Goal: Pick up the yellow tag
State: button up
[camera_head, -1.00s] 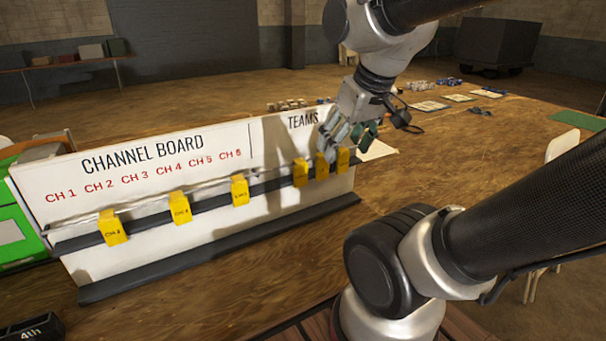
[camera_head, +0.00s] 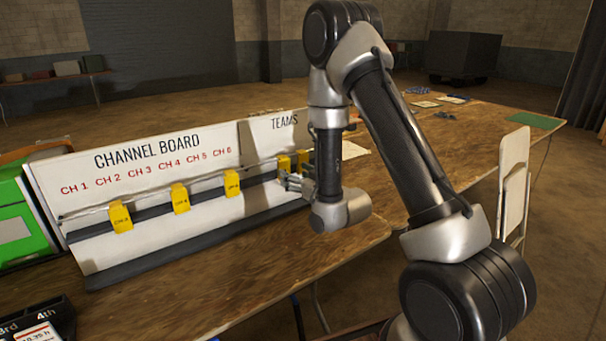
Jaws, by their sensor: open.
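Several yellow tags hang along the rail of the white channel board (camera_head: 150,180). Three are spaced out: a left tag (camera_head: 121,217), a second tag (camera_head: 180,198) and a third tag (camera_head: 232,183). Under the word TEAMS, a tag (camera_head: 283,164) and another tag (camera_head: 302,158) hang near the right end. My gripper (camera_head: 284,180) is open, in front of the board's right end and just below these two tags. My arm covers part of that end and may hide a further tag. I cannot tell whether the fingers touch a tag.
The board stands on a wooden table (camera_head: 220,285) with bare top in front of it. A green case (camera_head: 20,220) is at the left, and a dark box with place labels (camera_head: 40,322) at the lower left. A white chair (camera_head: 513,180) stands right of the table.

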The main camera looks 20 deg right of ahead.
aim_at(285, 166)
jog(key=shift+t, duration=0.4)
jog(key=x, duration=0.6)
jog(key=shift+w+d, duration=0.15)
jog(key=shift+d, duration=0.05)
jog(key=c, duration=1)
